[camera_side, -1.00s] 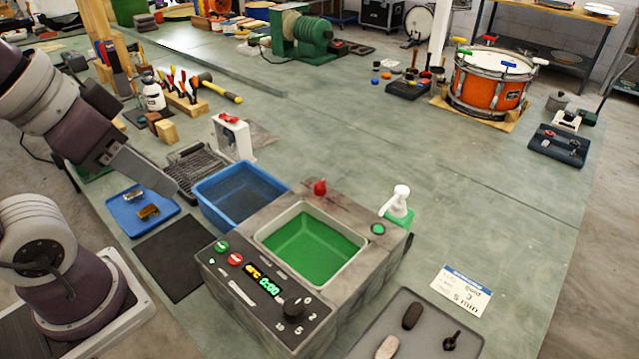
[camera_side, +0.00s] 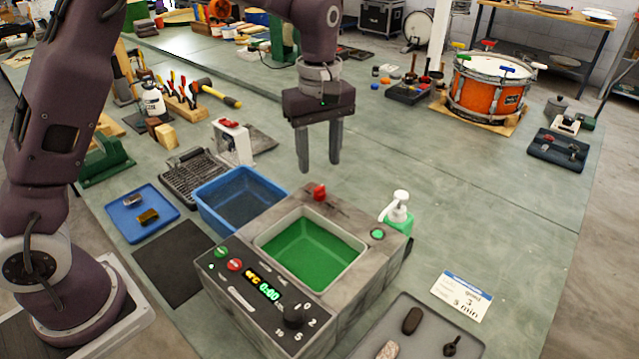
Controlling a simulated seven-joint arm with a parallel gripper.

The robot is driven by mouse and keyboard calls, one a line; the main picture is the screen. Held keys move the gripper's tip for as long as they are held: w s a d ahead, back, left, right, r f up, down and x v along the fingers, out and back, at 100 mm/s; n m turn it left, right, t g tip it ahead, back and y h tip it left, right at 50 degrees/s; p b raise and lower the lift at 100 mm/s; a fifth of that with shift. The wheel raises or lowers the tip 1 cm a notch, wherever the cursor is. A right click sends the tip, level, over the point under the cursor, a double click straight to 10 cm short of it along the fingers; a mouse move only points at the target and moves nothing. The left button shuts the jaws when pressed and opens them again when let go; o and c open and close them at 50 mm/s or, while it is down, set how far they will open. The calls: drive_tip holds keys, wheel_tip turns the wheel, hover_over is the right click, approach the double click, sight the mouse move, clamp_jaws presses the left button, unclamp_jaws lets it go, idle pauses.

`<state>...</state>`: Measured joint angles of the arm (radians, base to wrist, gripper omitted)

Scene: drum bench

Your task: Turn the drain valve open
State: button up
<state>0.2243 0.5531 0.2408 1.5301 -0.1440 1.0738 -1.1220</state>
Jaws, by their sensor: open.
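The drain valve appears to be the small red handle (camera_side: 319,192) on the back rim of the grey ultrasonic-style tank unit (camera_side: 380,225). The tank basin holds green liquid (camera_side: 312,252). My gripper (camera_side: 319,166) points down above and behind the red handle, its two fingers apart with nothing between them. It does not touch the handle. The handle is fully visible, though its exact turn angle is hard to tell.
A blue bin (camera_side: 238,200) stands left of the tank, with a white stand topped by a red piece (camera_side: 230,124) behind it. A pump bottle (camera_side: 396,210) stands at the tank's right. A grey tray (camera_side: 425,335) lies in front right. The bench behind the tank is mostly clear.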

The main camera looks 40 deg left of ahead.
sight(319, 187)
wheel_tip(319, 187, down, 7)
drive_tip(key=shift+f, duration=0.1)
clamp_jaws()
